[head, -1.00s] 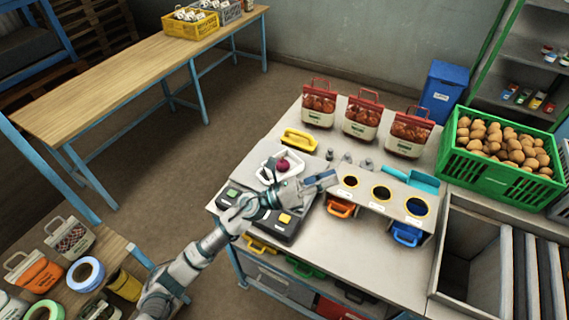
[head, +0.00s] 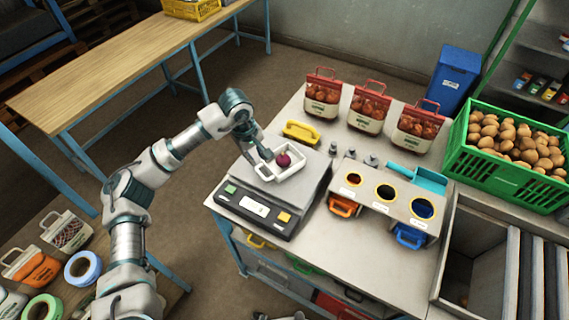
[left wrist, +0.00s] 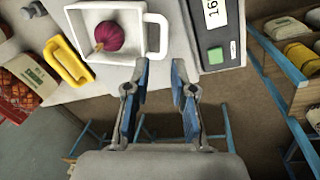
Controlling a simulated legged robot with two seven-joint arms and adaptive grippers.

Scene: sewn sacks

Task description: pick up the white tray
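My left gripper (head: 258,153) is at the tray's left end, fingers pointing down. In the left wrist view the fingers (left wrist: 159,68) are apart with nothing between them. A small part of what may be my right gripper (head: 280,317) shows at the bottom edge; its fingers cannot be made out.
A yellow-handled item (head: 300,133) lies just behind the scale. Several red-topped sacks (head: 322,95) stand at the back of the bench. A box with round holes (head: 383,195) stands right of the scale, and a green crate of potatoes (head: 505,165) is farther right.

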